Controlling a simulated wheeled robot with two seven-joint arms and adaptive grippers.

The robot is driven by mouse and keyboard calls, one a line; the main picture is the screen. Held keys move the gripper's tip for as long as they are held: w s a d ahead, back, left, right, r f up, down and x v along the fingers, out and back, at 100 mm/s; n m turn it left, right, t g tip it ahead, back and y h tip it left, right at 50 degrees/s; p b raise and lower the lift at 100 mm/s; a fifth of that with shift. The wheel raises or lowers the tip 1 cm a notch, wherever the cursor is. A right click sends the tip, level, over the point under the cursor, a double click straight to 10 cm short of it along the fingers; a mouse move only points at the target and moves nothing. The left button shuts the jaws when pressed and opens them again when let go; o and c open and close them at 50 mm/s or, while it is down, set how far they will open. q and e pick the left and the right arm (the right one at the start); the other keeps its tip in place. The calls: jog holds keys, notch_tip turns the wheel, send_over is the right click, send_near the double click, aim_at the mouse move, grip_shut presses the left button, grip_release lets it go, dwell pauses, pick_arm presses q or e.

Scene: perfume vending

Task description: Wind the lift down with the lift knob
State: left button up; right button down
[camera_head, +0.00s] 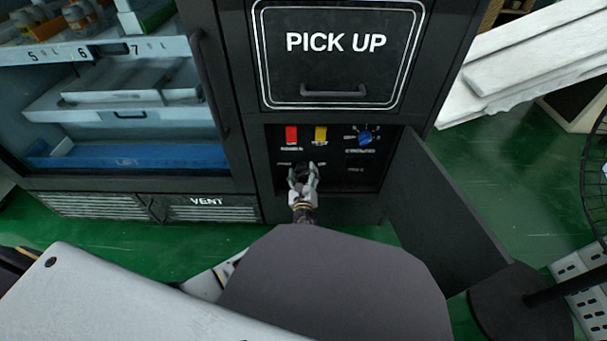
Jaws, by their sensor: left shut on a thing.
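The black vending machine has an open control recess (350,186) below the PICK UP hatch. My left gripper (302,174) reaches into the recess and is shut on a dark knob at its lower left. The fingers mostly hide this knob, and I cannot read its label. The lift (95,158), a blue bar marked with white letters, lies low behind the glass at the left. My right gripper is not in view.
A red switch (291,137), a yellow switch (320,134) and a blue dial (365,138) sit above the gripper. The open panel door (435,205) stands at the right. The PICK UP hatch (335,60) is shut. White boards (535,60) lie at the upper right.

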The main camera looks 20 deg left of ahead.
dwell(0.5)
pick_arm(q)
jog(key=o, duration=1.1)
jog(key=shift+c, duration=0.2)
jog(key=v, duration=0.7)
jog(key=shift+s, duration=0.25)
